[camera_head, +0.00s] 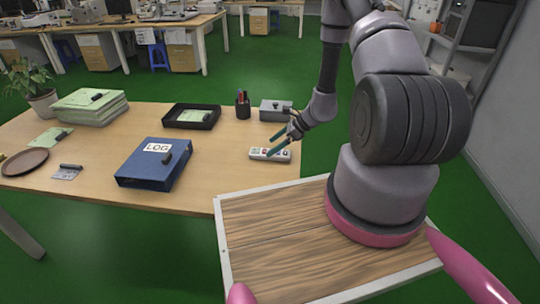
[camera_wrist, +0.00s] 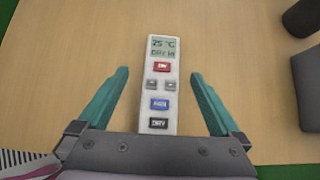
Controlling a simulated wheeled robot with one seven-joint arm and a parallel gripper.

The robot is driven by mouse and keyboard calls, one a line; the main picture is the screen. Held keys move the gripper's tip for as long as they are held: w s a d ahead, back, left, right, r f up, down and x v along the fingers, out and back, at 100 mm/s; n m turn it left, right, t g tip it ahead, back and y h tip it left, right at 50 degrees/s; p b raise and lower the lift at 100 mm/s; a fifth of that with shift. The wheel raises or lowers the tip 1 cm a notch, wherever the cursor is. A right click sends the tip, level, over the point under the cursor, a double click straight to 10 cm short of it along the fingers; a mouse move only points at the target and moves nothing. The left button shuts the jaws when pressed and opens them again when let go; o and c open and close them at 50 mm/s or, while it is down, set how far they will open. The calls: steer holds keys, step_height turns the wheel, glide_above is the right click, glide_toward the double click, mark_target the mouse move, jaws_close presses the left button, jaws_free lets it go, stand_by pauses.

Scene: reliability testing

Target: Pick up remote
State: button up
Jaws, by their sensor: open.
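The remote (camera_wrist: 161,85) is a slim white handset with a small screen and red, grey, blue and black buttons. It lies face up on the wooden table. In the head view the remote (camera_head: 282,155) is near the table's right end. My gripper (camera_head: 273,147) is at the remote, its teal fingers pointing down to it. In the wrist view my gripper (camera_wrist: 159,88) is open, with one finger on each side of the remote and a gap on both sides. The lower end of the remote is hidden behind the gripper body.
A grey box (camera_head: 277,110) and a pen cup (camera_head: 243,105) stand behind the remote. A black tray (camera_head: 178,122) is further left, and a blue LOG binder (camera_head: 136,171) lies to the left. The table (camera_head: 225,165) is bare between binder and remote.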

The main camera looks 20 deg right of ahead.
mark_target(263, 151)
steer(key=x, duration=0.5)
steer(key=shift+w+a, duration=0.1)
steer(key=shift+w, duration=0.1)
jaws_close()
steer(key=shift+r, duration=0.1)
